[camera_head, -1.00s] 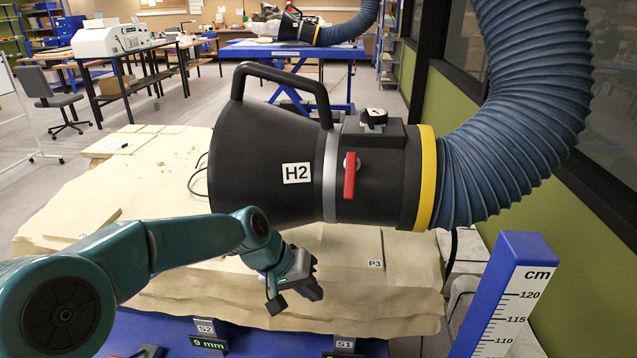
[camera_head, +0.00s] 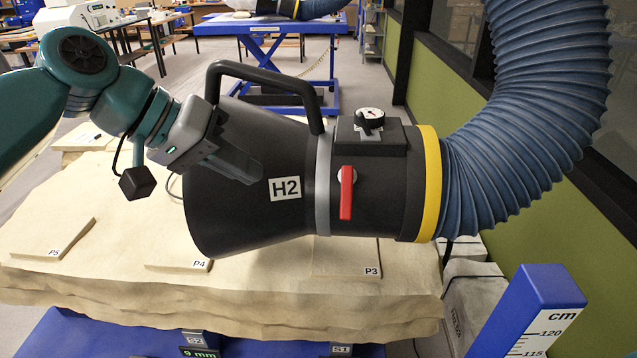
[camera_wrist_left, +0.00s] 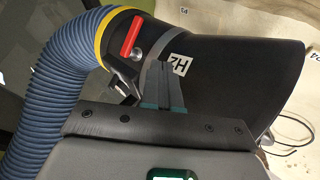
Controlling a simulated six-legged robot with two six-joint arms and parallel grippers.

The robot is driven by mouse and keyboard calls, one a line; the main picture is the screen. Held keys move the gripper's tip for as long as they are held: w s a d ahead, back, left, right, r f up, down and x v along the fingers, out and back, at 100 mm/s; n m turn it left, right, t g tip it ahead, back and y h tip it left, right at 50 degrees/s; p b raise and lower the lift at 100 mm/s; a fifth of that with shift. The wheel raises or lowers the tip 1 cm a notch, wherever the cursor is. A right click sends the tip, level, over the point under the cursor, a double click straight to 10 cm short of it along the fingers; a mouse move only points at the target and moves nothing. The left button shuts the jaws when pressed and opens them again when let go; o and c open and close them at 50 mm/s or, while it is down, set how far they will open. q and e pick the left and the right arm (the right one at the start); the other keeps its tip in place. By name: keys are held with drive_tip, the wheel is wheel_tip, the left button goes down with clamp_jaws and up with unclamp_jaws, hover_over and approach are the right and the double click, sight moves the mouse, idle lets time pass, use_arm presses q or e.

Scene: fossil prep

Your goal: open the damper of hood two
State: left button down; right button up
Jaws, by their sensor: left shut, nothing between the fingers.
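The black hood marked H2 (camera_head: 240,215) hangs above the pale stone block, with its wide mouth at the left. Its red damper lever (camera_head: 346,193) points down, across the line of the duct, on the side facing me. The lever also shows in the left wrist view (camera_wrist_left: 131,36), beyond my fingers. My left gripper (camera_head: 255,178) is shut and empty. It is in front of the hood cone, left of the H2 label and apart from the lever. Its closed fingers show in the left wrist view (camera_wrist_left: 165,90). My right gripper is out of view.
A ribbed blue hose (camera_head: 535,100) joins the hood past a yellow ring (camera_head: 429,185). A black handle (camera_head: 265,72) and a dial (camera_head: 370,115) stick up on top. The stone block (camera_head: 110,285) lies below. A blue cm post (camera_head: 540,310) stands at front right.

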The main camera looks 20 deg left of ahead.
sight(348, 189)
use_arm(q)
drive_tip(key=w+d+f, duration=0.1)
drive_tip(key=d+f, duration=0.1)
drive_tip(key=d, duration=0.1)
drive_tip(key=w+d+f+p, duration=0.1)
drive_tip(key=w+d+f, duration=0.1)
drive_tip(key=d, duration=0.1)
drive_tip(key=w+d+f, duration=0.2)
drive_tip(key=d, duration=0.1)
drive_tip(key=shift+f, duration=0.1)
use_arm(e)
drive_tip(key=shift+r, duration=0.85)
use_arm(q)
drive_tip(key=shift+w+d+f, duration=0.1)
drive_tip(key=shift+d, duration=0.1)
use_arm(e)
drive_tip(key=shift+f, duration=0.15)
use_arm(q)
drive_tip(key=shift+s+n, duration=0.3)
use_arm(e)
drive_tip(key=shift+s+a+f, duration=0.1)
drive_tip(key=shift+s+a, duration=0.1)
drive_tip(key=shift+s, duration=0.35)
use_arm(q)
drive_tip(key=shift+d+t, duration=0.1)
drive_tip(key=shift+t, duration=0.2)
